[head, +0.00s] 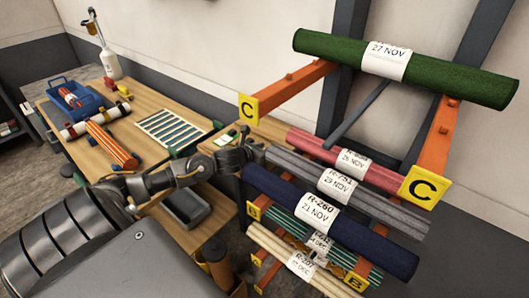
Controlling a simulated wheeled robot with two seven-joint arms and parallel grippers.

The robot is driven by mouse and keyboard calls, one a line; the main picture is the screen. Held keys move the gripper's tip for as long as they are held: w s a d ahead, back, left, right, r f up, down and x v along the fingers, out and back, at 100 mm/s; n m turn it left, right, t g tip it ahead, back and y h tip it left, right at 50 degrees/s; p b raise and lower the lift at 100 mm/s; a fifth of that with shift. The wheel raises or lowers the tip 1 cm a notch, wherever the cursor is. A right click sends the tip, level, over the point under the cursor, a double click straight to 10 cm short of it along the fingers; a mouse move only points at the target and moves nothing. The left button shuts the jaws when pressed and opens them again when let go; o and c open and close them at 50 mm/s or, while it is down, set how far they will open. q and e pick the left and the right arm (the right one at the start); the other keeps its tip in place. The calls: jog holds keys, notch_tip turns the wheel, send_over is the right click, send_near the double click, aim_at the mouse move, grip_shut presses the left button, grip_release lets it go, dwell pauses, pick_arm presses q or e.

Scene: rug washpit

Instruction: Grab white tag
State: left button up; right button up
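Several rolled rugs on the rack each wear a white paper tag. One white tag (387,62), reading 27 NOV, wraps the green roll at the top. Lower tags sit on the red roll (352,163), the grey roll (338,184), the dark blue roll (316,213) and the cream roll (300,265). A small pale item (224,140) lies on the bench beside my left gripper (256,151). The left gripper is at the left ends of the red and grey rolls, and its fingers are too small and dark to read. My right gripper is out of view.
Orange rack arms (437,134) with yellow C plates (424,187) jut out toward me. The wooden bench (150,106) holds a blue caddy (72,93), a striped mat (172,130), small rolls and a white bottle (111,64). A grey bin (186,208) stands below the arm.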

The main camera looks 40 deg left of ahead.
pick_arm(q)
jog(key=shift+w+f, duration=0.2)
jog(key=shift+w, duration=0.35)
grip_shut()
jog(key=shift+r, duration=0.5)
notch_tip(320, 180, up, 2)
jog(key=shift+s+a+r+b, duration=0.1)
jog(key=shift+r+b, duration=0.1)
jog(key=shift+b, duration=0.15)
jog(key=s+a+r+p, duration=0.2)
jog(key=s+a+r, duration=0.6)
jog(key=a, duration=0.3)
jog(key=shift+r, duration=0.8)
